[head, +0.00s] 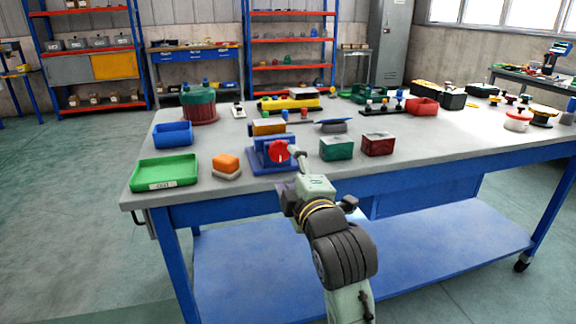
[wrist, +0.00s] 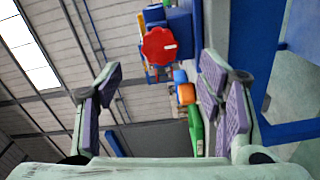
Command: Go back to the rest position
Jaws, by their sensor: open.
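My gripper (wrist: 155,105) is open, with its purple-padded fingers spread wide and nothing between them in the wrist view. In the head view my gripper (head: 292,172) is at the table's front edge, in front of a blue fixture (head: 262,163) with a red knob (head: 279,151). The red knob also shows ahead of the fingers in the wrist view (wrist: 159,46). I cannot tell the exact gap between the fingertips and the knob. The fingertips are small and partly hidden in the head view.
A green box (head: 336,148) and a dark red box (head: 378,144) stand right of the fixture. Several parts crowd the back. The floor (head: 70,230) at left is clear.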

